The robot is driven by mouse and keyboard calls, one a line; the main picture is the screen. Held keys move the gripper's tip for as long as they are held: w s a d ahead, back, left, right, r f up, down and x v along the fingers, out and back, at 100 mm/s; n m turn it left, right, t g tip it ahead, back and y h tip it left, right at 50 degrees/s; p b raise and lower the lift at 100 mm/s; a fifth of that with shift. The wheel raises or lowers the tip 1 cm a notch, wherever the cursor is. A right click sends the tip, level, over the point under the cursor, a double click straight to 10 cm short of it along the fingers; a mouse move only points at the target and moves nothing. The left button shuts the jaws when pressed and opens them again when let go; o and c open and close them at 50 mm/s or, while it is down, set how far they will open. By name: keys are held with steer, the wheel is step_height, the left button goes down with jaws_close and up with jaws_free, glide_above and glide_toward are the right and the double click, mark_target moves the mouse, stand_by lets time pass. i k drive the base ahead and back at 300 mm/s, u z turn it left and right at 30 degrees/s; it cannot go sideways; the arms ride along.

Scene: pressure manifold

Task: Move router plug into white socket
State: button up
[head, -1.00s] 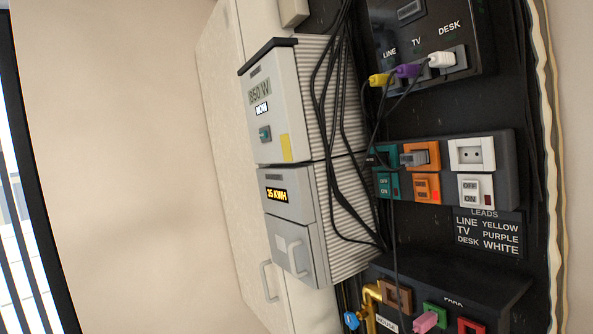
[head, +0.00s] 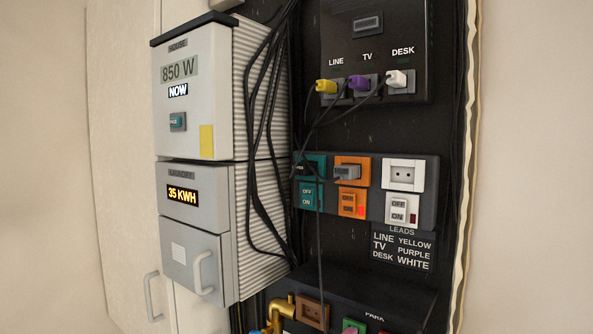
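The white socket (head: 403,174) is at the right end of a dark strip on the panel. Its two holes show and nothing is in it. A grey plug (head: 346,172) sits in the orange socket (head: 353,161) to its left, with a dark cable running left. A dark plug (head: 303,168) sits in the teal socket (head: 318,160) at the strip's left end. I cannot read a router label on either plug. My gripper is not in view.
Switches sit below the sockets: teal (head: 307,196), orange (head: 348,204) with a lit red light, and white (head: 399,208). Yellow (head: 326,87), purple (head: 358,83) and white (head: 397,79) leads are plugged in above. Loose black cables (head: 262,110) hang left. Grey meter boxes (head: 195,105) protrude.

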mark_target(302, 169)
steer(key=u, duration=0.1)
steer(key=i, duration=1)
steer(key=z, duration=0.1)
